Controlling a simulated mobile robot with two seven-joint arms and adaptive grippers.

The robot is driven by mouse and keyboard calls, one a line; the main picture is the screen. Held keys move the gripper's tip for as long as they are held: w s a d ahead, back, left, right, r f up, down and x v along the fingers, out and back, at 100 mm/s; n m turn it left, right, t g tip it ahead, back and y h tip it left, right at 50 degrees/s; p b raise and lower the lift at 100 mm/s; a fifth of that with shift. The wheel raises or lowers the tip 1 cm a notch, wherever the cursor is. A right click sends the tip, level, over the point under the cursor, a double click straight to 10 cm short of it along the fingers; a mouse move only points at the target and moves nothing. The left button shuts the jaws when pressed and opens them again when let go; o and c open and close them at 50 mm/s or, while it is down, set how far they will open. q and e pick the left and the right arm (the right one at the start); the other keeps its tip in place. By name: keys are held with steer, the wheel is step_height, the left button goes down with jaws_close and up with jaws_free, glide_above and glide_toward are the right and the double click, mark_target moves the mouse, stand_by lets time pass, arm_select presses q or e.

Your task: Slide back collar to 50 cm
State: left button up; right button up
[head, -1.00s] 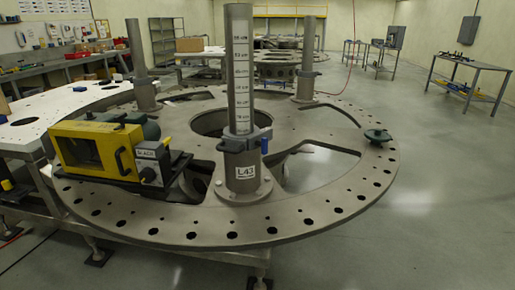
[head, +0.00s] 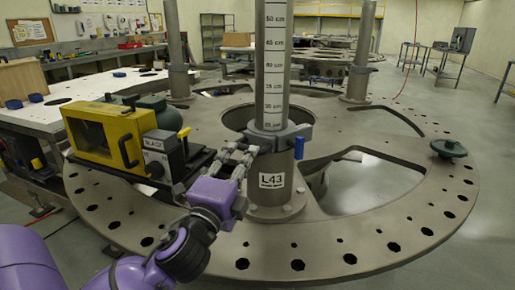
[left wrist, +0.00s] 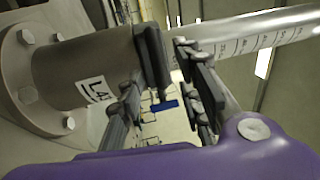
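The nearest post (head: 272,60), labelled L43, stands on the turret plate and carries a centimetre scale. A dark grey collar (head: 270,138) with a blue handle (head: 299,148) sits low on it, at the scale's lower end. In the left wrist view the collar (left wrist: 152,58) and blue handle (left wrist: 165,106) lie between and beyond my fingers. My left gripper (head: 240,152), purple with grey fingers, is just left of the collar. Its fingers are apart and hold nothing that I can see; contact cannot be told. My right gripper is out of view.
The turret plate (head: 400,235) has a ring of holes and large cut-outs. A yellow-framed device (head: 95,140) stands on it left of my gripper. A green knob-like part (head: 449,148) sits at the right rim.

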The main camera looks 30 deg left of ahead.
mark_target(274, 138)
arm_select(q)
steer(key=x, duration=0.5)
steer(key=shift+w, duration=0.3)
steer(key=shift+f, duration=0.1)
jaws_close()
